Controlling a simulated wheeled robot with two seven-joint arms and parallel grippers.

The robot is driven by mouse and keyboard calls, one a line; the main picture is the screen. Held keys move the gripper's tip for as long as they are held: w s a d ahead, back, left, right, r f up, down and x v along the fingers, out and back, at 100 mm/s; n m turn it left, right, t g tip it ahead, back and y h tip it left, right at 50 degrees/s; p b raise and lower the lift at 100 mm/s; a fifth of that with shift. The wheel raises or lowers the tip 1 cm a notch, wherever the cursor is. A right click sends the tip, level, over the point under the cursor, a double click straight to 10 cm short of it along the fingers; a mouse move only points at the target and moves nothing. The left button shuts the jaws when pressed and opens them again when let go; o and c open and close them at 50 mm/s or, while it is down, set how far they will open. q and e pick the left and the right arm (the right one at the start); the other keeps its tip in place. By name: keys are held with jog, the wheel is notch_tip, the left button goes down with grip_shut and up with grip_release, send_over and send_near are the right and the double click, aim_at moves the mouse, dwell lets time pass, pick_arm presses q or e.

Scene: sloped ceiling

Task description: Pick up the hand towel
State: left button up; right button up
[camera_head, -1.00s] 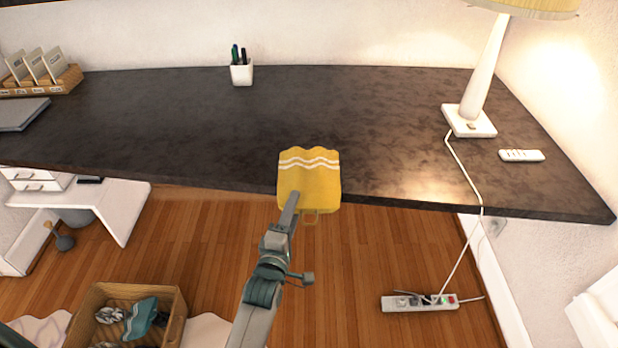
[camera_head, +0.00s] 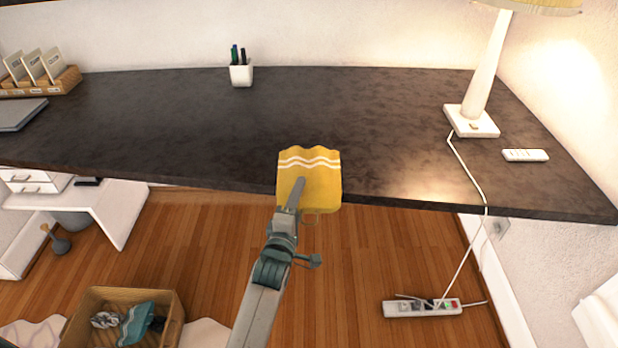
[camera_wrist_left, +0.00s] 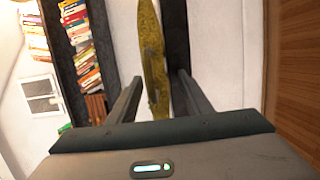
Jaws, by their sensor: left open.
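The hand towel (camera_head: 322,188) is yellow with white wavy stripes and sits at the desk's front edge, partly overhanging it. My left gripper (camera_head: 298,184) reaches up from below and overlaps the towel's lower left part in the head view. In the left wrist view the towel (camera_wrist_left: 152,45) shows as a narrow yellow strip, seen nearly edge-on. It lies between the two spread fingers of my left gripper (camera_wrist_left: 158,85), with gaps on both sides. The fingers are open. My right gripper is not in view.
The dark desk (camera_head: 360,110) is mostly clear around the towel. A pen cup (camera_head: 241,75) stands at the back, and a lamp (camera_head: 472,122) and remote (camera_head: 525,155) are at the right. Below are a basket (camera_head: 75,325) and a power strip (camera_head: 423,308) on the wooden floor.

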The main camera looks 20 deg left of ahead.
pick_arm(q)
grip_shut()
jog(key=shift+r, duration=0.15)
notch_tip(320, 180, up, 10)
jog(key=shift+f, duration=0.1)
dwell(0.6)
dwell(0.4)
